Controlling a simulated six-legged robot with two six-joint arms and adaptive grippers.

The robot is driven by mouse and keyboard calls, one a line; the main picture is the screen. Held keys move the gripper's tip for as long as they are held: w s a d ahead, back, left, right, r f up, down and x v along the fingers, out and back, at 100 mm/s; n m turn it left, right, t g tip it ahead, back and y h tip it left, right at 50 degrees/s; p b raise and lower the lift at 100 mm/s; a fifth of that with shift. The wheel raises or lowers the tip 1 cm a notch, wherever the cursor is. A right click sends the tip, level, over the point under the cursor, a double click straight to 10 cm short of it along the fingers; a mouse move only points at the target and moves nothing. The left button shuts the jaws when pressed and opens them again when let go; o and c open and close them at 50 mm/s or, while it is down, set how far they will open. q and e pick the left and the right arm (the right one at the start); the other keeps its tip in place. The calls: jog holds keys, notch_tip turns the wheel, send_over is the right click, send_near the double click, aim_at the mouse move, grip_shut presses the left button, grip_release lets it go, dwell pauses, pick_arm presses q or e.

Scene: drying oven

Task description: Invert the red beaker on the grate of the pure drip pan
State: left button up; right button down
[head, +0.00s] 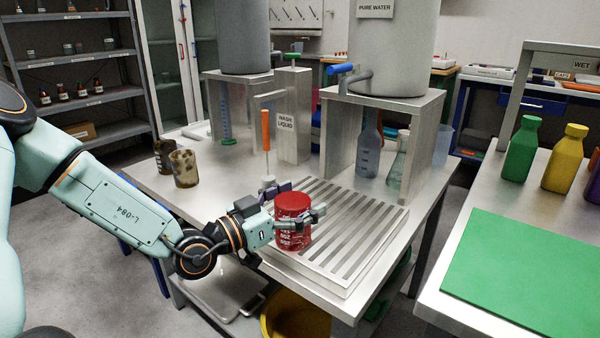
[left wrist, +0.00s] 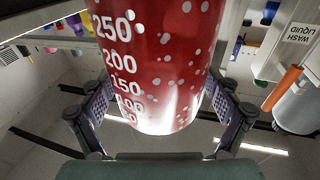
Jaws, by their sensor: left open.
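The red beaker (head: 293,222) stands upside down at the left front part of the slatted grate (head: 352,222) of the drip pan. Its white numbers read inverted in the head view. My left gripper (head: 302,208) is open, with its fingers on either side of the beaker. In the left wrist view the red beaker (left wrist: 158,65) fills the middle, between the purple finger pads (left wrist: 160,115). The beaker hides part of the far finger in the head view. My right gripper is not in view.
A pure water tank (head: 392,50) on a metal stand (head: 425,105) rises behind the grate. The wash liquid post (head: 293,115) and an orange-handled brush (head: 266,130) stand behind the gripper. Two dirty beakers (head: 184,168) are at left. A green mat (head: 525,270) lies on the right table.

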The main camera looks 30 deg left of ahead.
pick_arm(q)
notch_tip(320, 180, up, 6)
jog(key=shift+f, duration=0.15)
jog(key=shift+a+r, duration=0.15)
jog(key=shift+r, duration=0.4)
jog(key=shift+d+r, duration=0.2)
jog(key=shift+r, duration=0.25)
jog(key=shift+f, duration=0.15)
jog(key=shift+a+f, duration=0.15)
jog(key=shift+f, duration=4.7)
